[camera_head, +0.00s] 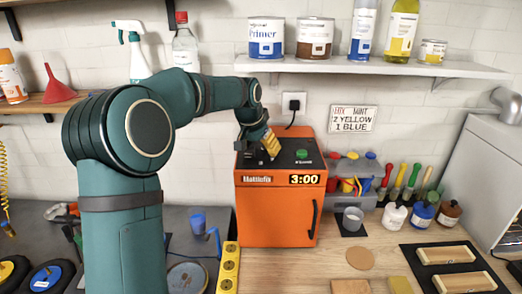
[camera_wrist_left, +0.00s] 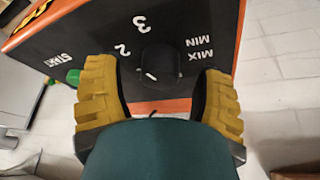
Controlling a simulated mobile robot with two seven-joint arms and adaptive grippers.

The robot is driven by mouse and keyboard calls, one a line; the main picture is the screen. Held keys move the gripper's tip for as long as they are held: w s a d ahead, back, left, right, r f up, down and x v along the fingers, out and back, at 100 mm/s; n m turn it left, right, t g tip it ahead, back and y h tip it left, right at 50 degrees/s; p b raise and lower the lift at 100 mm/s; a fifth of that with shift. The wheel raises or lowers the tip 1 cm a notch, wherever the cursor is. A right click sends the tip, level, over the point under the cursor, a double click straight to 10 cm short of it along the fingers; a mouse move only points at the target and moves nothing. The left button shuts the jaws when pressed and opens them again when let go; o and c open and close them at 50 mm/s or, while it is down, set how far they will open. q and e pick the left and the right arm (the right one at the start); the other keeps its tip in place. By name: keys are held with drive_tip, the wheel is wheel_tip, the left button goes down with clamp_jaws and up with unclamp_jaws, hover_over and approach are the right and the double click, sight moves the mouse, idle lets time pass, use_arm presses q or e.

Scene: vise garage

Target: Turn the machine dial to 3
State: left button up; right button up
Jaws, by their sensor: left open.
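The orange machine (camera_head: 277,216) stands on the workbench, with a black top panel and a display (camera_head: 304,179) reading 3:00. In the left wrist view its black dial (camera_wrist_left: 160,62) shows a short white mark, with the printed numbers 2 and 3 and "MIX MIN" around it. My left gripper (camera_head: 268,143) is over the panel with yellow fingers. In the left wrist view, the open left gripper (camera_wrist_left: 160,85) has one finger on each side of the dial, apart from it. In the head view the gripper hides the dial. My right gripper is not in view.
A green START button (camera_head: 302,154) sits on the panel beside the gripper. A shelf (camera_head: 370,66) with cans and bottles hangs above. A grey cup (camera_head: 352,219), paint bottles (camera_head: 421,214) and a yellow power strip (camera_head: 229,268) stand around the machine.

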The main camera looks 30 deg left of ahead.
use_arm(q)
drive_tip(key=shift+w+f, duration=0.2)
drive_tip(key=shift+f, duration=0.3)
clamp_jaws()
drive_tip(key=shift+m+p, duration=0.4)
drive_tip(key=shift+m, duration=0.2)
drive_tip(key=shift+m+h+p, duration=0.3)
drive_tip(key=shift+m+h, duration=0.3)
drive_tip(key=shift+m, duration=0.3)
